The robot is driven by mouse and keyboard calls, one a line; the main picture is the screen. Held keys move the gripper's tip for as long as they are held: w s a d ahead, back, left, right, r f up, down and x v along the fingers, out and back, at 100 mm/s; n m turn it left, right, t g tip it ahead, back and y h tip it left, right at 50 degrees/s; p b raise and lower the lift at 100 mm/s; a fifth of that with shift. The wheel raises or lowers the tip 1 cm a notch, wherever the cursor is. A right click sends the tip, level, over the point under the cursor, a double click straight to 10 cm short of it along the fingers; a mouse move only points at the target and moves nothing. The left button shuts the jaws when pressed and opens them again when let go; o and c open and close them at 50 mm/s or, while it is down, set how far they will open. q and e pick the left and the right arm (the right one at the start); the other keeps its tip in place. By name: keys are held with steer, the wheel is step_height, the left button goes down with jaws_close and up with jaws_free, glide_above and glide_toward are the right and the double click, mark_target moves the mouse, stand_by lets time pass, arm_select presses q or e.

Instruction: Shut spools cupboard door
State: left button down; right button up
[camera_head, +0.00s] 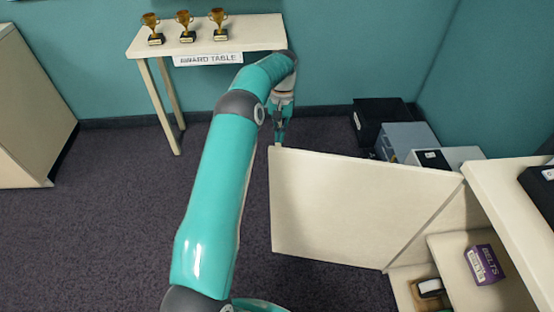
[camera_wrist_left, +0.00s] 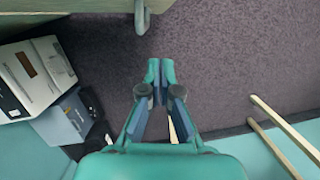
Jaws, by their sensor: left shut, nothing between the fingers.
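The cupboard door (camera_head: 355,205) is a cream panel standing wide open, hinged on its right side to the cupboard (camera_head: 510,205). My left gripper (camera_head: 280,138) is shut and empty, near the top of the door's free left edge in the head view. In the left wrist view the fingertips (camera_wrist_left: 156,72) are together, with a visible gap to the door panel (camera_wrist_left: 40,12) at the top left. A grey curved piece (camera_wrist_left: 142,16), seemingly the door's handle, sticks out there. I cannot tell its shape in full. My right gripper is out of view.
The open cupboard shows a purple belts box (camera_head: 484,264) and a small tray (camera_head: 425,292). Grey and black boxes (camera_head: 408,138) stand on the floor behind the door. The award table (camera_head: 262,32) holds three trophies by the wall. Dark carpet (camera_head: 110,215) lies clear at left.

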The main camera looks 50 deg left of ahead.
mark_target(276, 159)
arm_select(q)
steer(key=s+d+f, duration=0.1)
steer(key=s+d+f+p, duration=0.1)
steer(key=f, duration=0.1)
steer(key=s+d+f, duration=0.1)
steer(key=s+f, duration=0.1)
steer(key=shift+s+d+f, duration=0.1)
steer(key=shift+d+f, duration=0.15)
steer(key=shift+d, duration=0.05)
stand_by(0.4)
